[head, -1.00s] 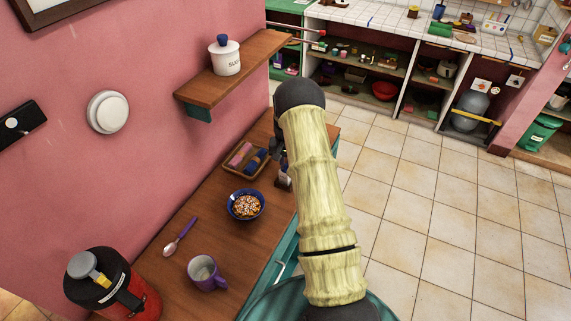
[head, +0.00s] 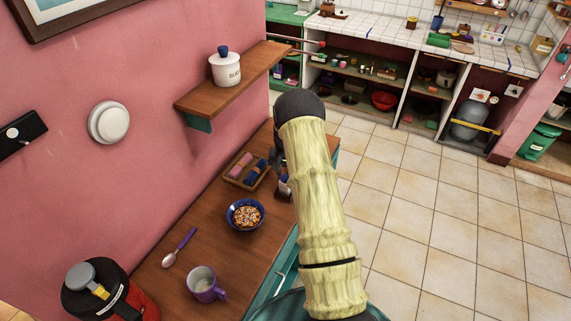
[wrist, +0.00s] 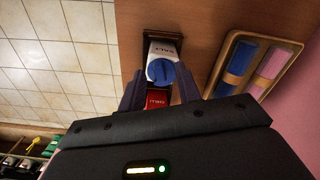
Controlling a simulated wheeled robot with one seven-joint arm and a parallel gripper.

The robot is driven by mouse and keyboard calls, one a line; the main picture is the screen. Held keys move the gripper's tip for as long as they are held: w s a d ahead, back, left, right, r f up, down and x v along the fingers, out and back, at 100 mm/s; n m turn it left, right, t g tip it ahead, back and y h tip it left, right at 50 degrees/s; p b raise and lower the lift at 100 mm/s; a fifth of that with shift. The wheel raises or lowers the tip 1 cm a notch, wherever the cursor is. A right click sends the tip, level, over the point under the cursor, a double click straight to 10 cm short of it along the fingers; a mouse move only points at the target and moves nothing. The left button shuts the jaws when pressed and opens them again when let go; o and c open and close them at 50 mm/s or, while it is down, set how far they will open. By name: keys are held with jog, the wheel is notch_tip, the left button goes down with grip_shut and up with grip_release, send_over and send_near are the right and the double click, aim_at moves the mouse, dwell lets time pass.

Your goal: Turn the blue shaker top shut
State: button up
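The shaker with the blue top (wrist: 160,71) shows in the wrist view, with a white, lettered body (wrist: 165,50). A red shaker (wrist: 157,99) sits beside it, nearer my gripper. My gripper (wrist: 159,84) is open, with one dark finger on each side of the shakers. A gap shows between the fingers and the blue top, and I cannot tell how far above it the fingertips are. In the head view my arm hides most of the gripper, and the shakers (head: 284,187) show only in part beside it.
A wooden tray (wrist: 288,42) with a blue and a pink roll lies close to the right in the wrist view. A blue bowl (head: 233,224), a purple spoon (head: 181,245) and a purple mug (head: 204,286) stand on the wooden counter (head: 225,255). A shelf (head: 205,100) juts from the wall above.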

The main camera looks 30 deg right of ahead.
notch_tip(320, 180, up, 17)
jog(key=b, duration=0.4)
jog(key=shift+r+b, duration=0.15)
jog(key=shift+b, duration=0.2)
jog(key=shift+o, duration=1.1)
jog(key=n+b, duration=1.2)
jog(key=n, duration=0.6)
jog(key=shift+w+a+b, duration=0.1)
jog(key=shift+a+b, duration=0.05)
jog(key=shift+b, duration=0.25)
